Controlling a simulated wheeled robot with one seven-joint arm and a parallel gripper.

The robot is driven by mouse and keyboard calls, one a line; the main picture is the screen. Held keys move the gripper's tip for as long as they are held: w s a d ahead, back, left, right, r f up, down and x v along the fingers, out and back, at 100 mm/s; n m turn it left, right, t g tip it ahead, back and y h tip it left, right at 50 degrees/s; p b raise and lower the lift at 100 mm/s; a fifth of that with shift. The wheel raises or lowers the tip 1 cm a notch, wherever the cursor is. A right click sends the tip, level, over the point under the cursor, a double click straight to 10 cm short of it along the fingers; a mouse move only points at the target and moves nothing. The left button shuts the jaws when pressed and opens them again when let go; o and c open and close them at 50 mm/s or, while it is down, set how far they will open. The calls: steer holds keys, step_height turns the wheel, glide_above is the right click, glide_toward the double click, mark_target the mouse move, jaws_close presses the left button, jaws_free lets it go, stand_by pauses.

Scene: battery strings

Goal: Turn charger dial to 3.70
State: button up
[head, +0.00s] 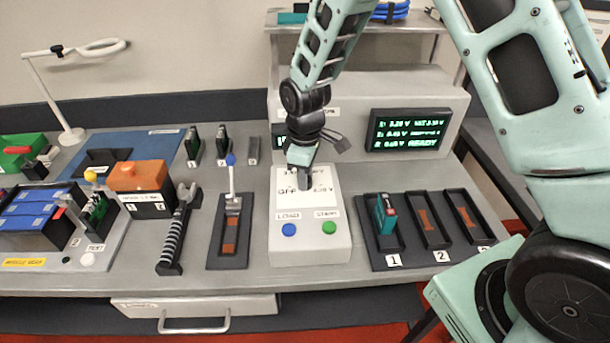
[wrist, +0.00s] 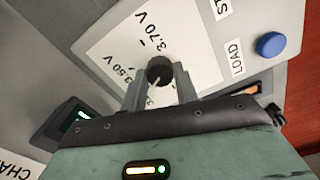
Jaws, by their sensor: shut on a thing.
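The charger (head: 310,240) is a pale box with a white dial plate, a blue LOAD button (head: 289,229) and a green START button (head: 328,228). Its dark round dial (wrist: 160,70) shows in the wrist view, with printed marks 3.50 V and 3.70 V (wrist: 143,35) around it. My gripper (wrist: 158,80) is shut on the dial, one finger on each side. In the head view my gripper (head: 304,180) comes down from above and covers part of the plate. OFF shows to its left. I cannot tell which mark the dial points to.
A dark screen (head: 408,130) with green text ending in READY stands behind on the right. Numbered black trays (head: 428,240) lie to the right, a teal battery (head: 384,218) in tray 1. A lever device (head: 229,235) and a striped-handle tool (head: 178,230) lie left.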

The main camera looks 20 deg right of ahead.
steer(key=m, duration=0.3)
steer(key=shift+m, duration=0.4)
steer(key=m, duration=0.3)
steer(key=shift+m, duration=0.3)
steer(key=m, duration=0.6)
steer(key=shift+r+p, duration=0.1)
steer(key=shift+p, duration=0.3)
steer(key=m+p, duration=0.1)
steer(key=m, duration=0.3)
steer(key=shift+m, duration=0.4)
steer(key=m+p, duration=0.2)
steer(key=m, duration=0.2)
steer(key=shift+m, duration=0.4)
steer(key=o, duration=1)
steer(key=shift+c, duration=0.2)
